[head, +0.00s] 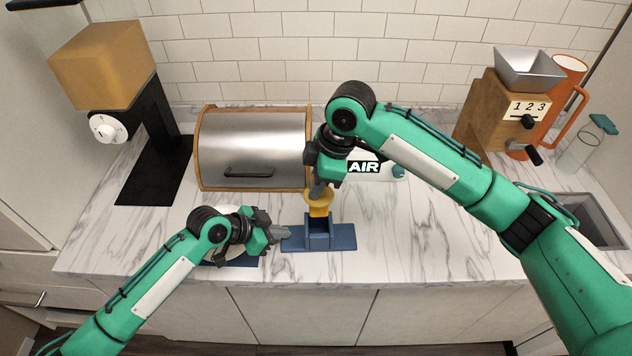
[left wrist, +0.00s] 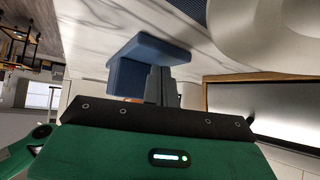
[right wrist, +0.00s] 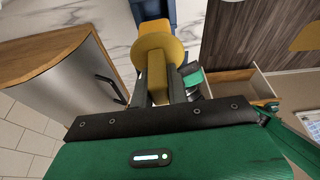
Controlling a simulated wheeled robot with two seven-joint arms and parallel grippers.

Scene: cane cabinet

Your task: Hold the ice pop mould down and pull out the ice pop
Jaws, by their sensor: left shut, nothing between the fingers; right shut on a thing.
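The blue ice pop mould (head: 319,238) stands upright on the marble counter near its front edge, with a flat base plate. It also shows in the left wrist view (left wrist: 127,76). The ice pop (head: 319,209) has a yellow disc and handle above an orange body, part of which shows above the mould; its lower end is hidden. My right gripper (head: 318,192) is shut on the ice pop's handle, which shows in the right wrist view (right wrist: 157,75). My left gripper (head: 287,232) is shut and empty at the left part of the base plate; exact contact is unclear.
A steel-fronted bread box (head: 250,145) stands behind left, and a white box marked AIR (head: 375,168) behind right. A grinder (head: 105,75) is at far left. A wooden mill (head: 490,110) and sink (head: 580,215) are at right. The counter right of the mould is clear.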

